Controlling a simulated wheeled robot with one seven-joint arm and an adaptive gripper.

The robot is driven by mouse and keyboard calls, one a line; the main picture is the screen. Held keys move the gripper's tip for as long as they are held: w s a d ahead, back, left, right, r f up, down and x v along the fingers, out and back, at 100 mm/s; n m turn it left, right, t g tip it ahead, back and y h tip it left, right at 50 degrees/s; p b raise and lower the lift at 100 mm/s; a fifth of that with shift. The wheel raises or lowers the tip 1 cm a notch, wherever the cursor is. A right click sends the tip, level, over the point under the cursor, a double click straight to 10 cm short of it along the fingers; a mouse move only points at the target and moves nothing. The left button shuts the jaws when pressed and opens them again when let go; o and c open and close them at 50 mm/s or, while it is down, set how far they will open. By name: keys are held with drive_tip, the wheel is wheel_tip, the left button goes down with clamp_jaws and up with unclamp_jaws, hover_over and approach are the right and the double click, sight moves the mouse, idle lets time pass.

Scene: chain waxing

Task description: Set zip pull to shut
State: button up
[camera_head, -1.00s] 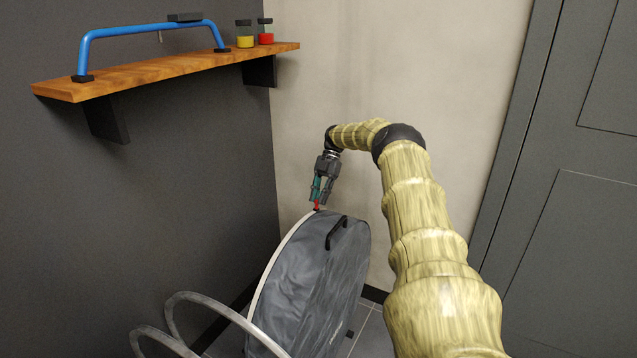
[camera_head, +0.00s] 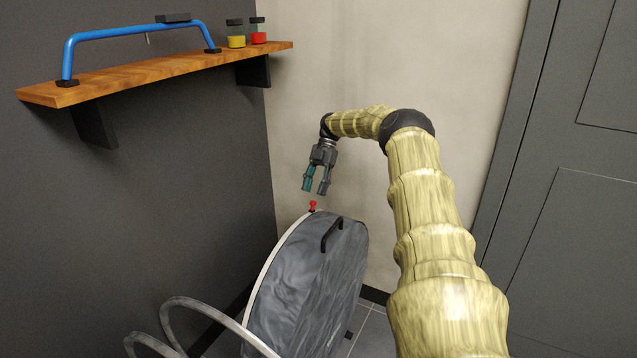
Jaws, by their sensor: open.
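The red zip pull (camera_head: 312,205) stands at the top of the rim of a round grey wheel bag (camera_head: 310,285). A pale zip band (camera_head: 268,268) runs along the bag's left edge. My gripper (camera_head: 315,191) is open and empty, pointing down just above the zip pull. A small gap shows between its fingertips and the pull. The lower part of the zip band is partly hidden behind a metal hoop.
A black handle (camera_head: 332,232) sits on the bag's face. Grey metal hoops (camera_head: 205,308) stand at the lower left. A wooden shelf (camera_head: 130,82) with a blue bar (camera_head: 130,36) and two small jars is on the dark wall. A grey door (camera_head: 565,200) is at the right.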

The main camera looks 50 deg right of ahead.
drive_tip(key=r, duration=0.5)
drive_tip(key=shift+a+r, duration=0.2)
drive_tip(key=shift+r, duration=0.2)
drive_tip(key=shift+c, duration=0.4)
